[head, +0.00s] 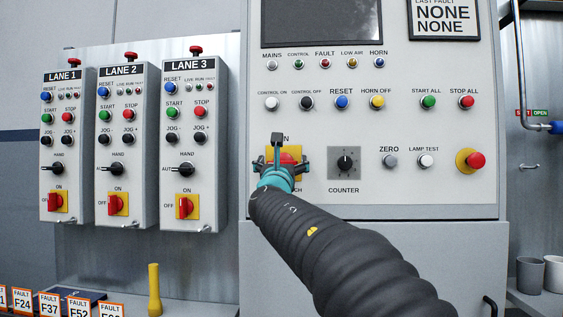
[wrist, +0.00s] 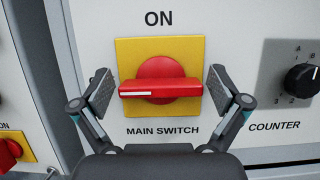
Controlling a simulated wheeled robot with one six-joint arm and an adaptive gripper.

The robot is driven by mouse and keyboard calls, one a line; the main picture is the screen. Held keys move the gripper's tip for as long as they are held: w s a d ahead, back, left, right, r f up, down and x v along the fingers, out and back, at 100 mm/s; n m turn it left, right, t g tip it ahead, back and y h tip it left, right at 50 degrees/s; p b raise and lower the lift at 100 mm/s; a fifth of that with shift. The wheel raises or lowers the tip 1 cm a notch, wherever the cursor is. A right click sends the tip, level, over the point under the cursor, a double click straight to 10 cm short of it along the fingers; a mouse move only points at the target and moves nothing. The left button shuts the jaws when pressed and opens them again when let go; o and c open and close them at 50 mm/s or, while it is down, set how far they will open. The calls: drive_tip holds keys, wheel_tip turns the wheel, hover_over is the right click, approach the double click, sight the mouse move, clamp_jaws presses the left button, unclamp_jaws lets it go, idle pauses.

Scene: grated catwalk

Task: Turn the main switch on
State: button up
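The main switch is a red rotary handle (wrist: 160,88) on a yellow plate (wrist: 129,50), labelled "ON" above and "MAIN SWITCH" below. In the wrist view its handle lies horizontal, with a white mark toward its left end. My gripper (wrist: 160,87) is open, with one finger on each side of the handle, left and right. Small gaps seem to show between the pads and the handle's ends. In the head view my gripper (head: 281,163) covers most of the switch, and only parts of the red handle (head: 289,157) and yellow plate show.
The counter knob (head: 345,161) is right of the switch, with push buttons above and a red emergency button (head: 475,160) farther right. Three lane boxes (head: 119,160) with their own red switches stand left. A yellow post (head: 154,288) rises below them.

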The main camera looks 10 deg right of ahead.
drive_tip(key=c, duration=0.9)
drive_tip(key=shift+o, duration=0.2)
drive_tip(key=shift+m, duration=0.4)
drive_tip(key=m+h, duration=0.1)
drive_tip(key=m, duration=0.1)
drive_tip(key=m+g+h+b, duration=0.1)
drive_tip(key=m+h, duration=0.1)
drive_tip(key=m, duration=0.1)
drive_tip(key=shift+m+g, duration=0.3)
drive_tip(key=m+g+h, duration=0.1)
drive_tip(key=m, duration=0.2)
drive_tip(key=m+g, duration=0.1)
drive_tip(key=m, duration=0.2)
drive_tip(key=shift+d+h, duration=0.1)
drive_tip(key=shift+h, duration=0.3)
drive_tip(key=m+g, duration=0.1)
drive_tip(key=m, duration=0.1)
drive_tip(key=m+g, duration=0.1)
drive_tip(key=m, duration=0.2)
drive_tip(key=shift+d+h+p, duration=0.1)
drive_tip(key=shift+h+p, duration=0.2)
drive_tip(key=shift+f+m+g+p, duration=0.15)
drive_tip(key=shift+m+g+p, duration=0.35)
drive_tip(key=shift+m, duration=0.75)
drive_tip(key=shift+f+m+g+p, duration=0.1)
drive_tip(key=shift+m+g+p, duration=0.35)
drive_tip(key=shift+m, duration=0.8)
